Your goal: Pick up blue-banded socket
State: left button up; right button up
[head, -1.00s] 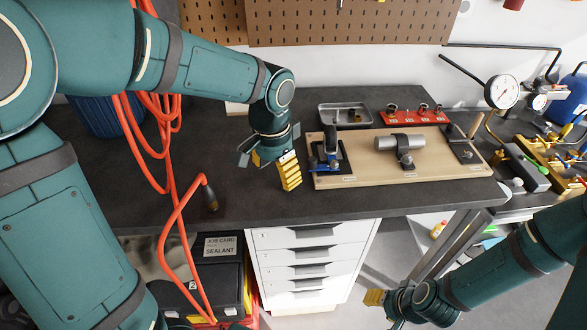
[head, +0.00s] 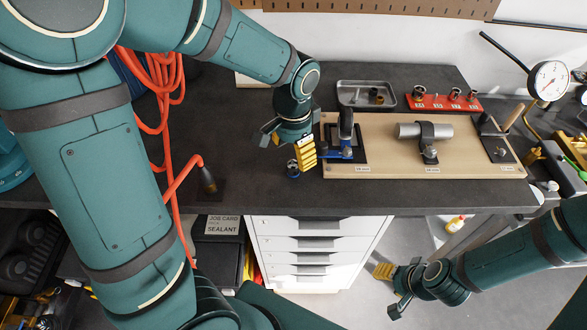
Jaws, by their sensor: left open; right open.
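The blue-banded socket (head: 292,169) is a small dark cylinder with a blue band, on the dark bench top left of the wooden fixture board. My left gripper (head: 286,152) is above and close to it, with fingers apart and one yellow pad showing to the socket's right. I cannot tell whether the socket lies between the fingers. My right gripper (head: 387,289) is open and empty, low in front of the bench, right of the drawers.
The wooden fixture board (head: 385,173) carries a blue clamp (head: 346,140) and a metal cylinder (head: 425,130). Behind it are a metal tray (head: 345,97) with small parts and a red rack (head: 428,101) of several sockets. An orange hose (head: 167,130) hangs at left.

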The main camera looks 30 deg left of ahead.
aim_at(294, 166)
pick_arm(q)
jog(key=shift+f+b, duration=0.7)
jog(key=shift+f, duration=1.95)
grip_shut()
